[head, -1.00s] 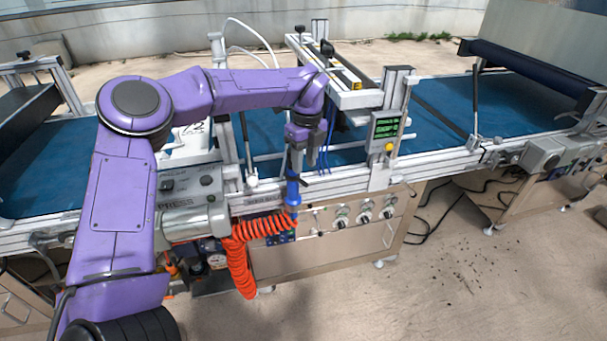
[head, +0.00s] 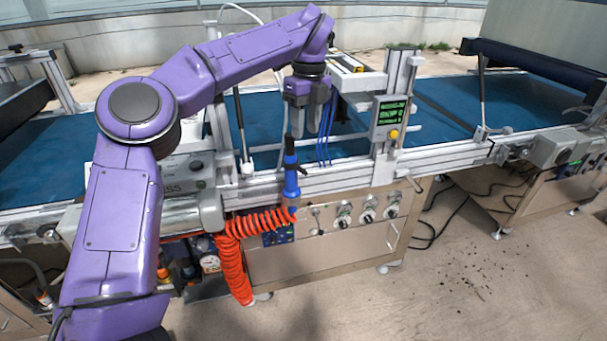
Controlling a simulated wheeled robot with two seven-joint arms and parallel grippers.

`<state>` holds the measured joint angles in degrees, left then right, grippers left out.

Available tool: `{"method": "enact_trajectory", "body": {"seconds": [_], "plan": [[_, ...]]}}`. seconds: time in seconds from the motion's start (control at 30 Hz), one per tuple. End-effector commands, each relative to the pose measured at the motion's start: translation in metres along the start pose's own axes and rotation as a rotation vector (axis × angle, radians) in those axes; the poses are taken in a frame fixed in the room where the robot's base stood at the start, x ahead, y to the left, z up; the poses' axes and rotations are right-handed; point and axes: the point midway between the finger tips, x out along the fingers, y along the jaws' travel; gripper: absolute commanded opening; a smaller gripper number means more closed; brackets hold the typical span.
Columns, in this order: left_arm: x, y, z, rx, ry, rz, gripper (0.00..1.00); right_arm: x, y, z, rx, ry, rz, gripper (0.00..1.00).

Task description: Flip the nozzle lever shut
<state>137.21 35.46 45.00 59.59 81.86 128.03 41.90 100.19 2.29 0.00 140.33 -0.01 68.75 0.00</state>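The blue nozzle (head: 291,185) with a black upper part stands upright at the front rail of the seeder. The coiled orange hose (head: 235,262) runs to its lower end. A small black lever (head: 303,169) sticks out at its right side; its exact setting is too small to tell. My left gripper (head: 305,133) points down above the nozzle, its fingers close to the nozzle's black top. The two grey fingers are apart with a narrow gap, and nothing shows held between them. Whether a finger touches the nozzle cannot be told. My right gripper is not in view.
A control box with a green display (head: 391,117) stands right of the gripper. Thin blue tubes hang just behind the fingers. The blue conveyor belt (head: 262,118) runs behind the rail. Knobs (head: 367,215) line the front panel. The floor at right is open.

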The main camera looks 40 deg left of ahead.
Motion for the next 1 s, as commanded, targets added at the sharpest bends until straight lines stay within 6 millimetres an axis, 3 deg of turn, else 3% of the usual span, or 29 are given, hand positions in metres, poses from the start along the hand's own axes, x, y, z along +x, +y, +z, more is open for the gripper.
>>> {"method": "enact_trajectory", "body": {"seconds": [0.5,0.87,0.97,1.0], "plan": [[0.093,0.001,0.000,0.000,0.003,0.002,0.39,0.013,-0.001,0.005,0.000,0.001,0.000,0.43],[0.101,0.001,0.000,-0.001,0.001,0.000,0.39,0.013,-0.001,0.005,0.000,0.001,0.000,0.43],[0.101,0.001,0.000,0.000,0.001,0.000,0.06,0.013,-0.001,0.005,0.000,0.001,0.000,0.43],[0.101,0.001,0.000,0.000,0.001,0.000,0.00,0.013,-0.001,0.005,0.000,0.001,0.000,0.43]]}}
